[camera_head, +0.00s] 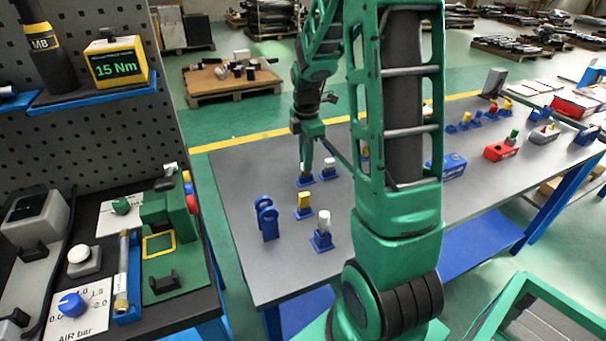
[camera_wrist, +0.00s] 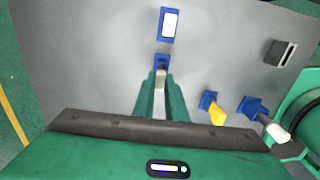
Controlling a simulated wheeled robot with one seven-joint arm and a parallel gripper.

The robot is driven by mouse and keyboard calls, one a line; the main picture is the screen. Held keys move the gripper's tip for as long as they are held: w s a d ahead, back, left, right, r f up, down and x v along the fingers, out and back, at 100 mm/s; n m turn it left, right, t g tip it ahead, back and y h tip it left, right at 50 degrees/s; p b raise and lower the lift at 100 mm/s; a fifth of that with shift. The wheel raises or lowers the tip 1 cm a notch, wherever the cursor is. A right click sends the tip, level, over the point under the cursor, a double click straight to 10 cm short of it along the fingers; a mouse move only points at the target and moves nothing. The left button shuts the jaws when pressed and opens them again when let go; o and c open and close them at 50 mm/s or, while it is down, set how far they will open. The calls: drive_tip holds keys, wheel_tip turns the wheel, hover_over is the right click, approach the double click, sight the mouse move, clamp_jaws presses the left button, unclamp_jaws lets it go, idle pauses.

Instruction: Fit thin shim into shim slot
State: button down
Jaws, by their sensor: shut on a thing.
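My gripper (camera_wrist: 160,88) is shut on a small pale piece (camera_wrist: 160,78), which looks like the thin shim. Only its end shows between the fingers. A small blue stand (camera_wrist: 161,61) is right at the fingertips; I cannot tell whether the piece still touches it. In the head view my gripper (camera_head: 306,168) points down over this blue stand (camera_head: 306,181). A dark grey block with a narrow slit (camera_wrist: 284,54), which looks like the shim slot, stands to the right in the wrist view. In the head view I cannot make it out.
A blue stand with a white block (camera_wrist: 170,23) is just beyond the fingertips. Bare grey tabletop lies between the gripper and the slitted block.

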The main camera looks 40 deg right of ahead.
drive_tip(key=shift+r, duration=2.2)
